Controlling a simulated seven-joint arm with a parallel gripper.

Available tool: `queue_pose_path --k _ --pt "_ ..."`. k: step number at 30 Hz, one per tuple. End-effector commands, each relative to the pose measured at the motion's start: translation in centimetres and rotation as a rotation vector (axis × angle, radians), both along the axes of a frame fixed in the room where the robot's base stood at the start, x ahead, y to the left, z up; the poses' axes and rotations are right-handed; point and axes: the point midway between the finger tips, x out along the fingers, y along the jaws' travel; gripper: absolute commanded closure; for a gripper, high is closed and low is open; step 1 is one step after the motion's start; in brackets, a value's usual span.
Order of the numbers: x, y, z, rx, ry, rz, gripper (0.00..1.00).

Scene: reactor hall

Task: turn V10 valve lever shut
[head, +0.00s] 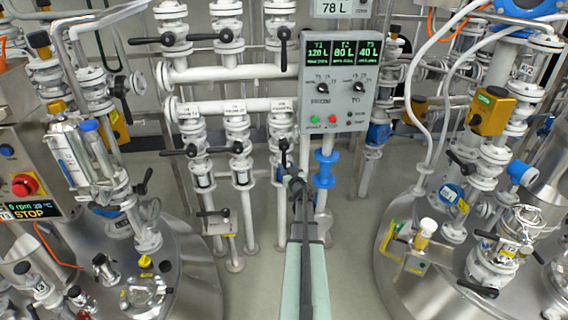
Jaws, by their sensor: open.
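I cannot read a V10 tag on any valve. Several white valves with black levers stand on the pipe rack left of the control panel. In the lower row, the left lever (178,153) and the middle lever (223,150) lie roughly crosswise to their pipes. The right lever (284,147) points roughly along its pipe. My gripper (289,171) is open and just below this right lever, seen from behind. My own arm hides part of the area, and I cannot tell whether the fingers touch or surround the lever.
The grey control panel (340,75) with green displays stands close to the right of my gripper. A blue pipe fitting (324,170) is below it. Steel vessels stand left (185,262) and right (425,290), crowded with fittings. Grey floor (352,250) shows between them.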

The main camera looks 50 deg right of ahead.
Motion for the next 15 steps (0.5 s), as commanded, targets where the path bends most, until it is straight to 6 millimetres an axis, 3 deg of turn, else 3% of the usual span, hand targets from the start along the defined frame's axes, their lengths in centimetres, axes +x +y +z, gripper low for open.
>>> queue_pose_path --k 6,15 --pt "3.0 -2.0 -0.1 0.001 0.001 0.000 0.53" --pt "3.9 -2.6 0.0 0.001 0.000 -0.001 0.53"
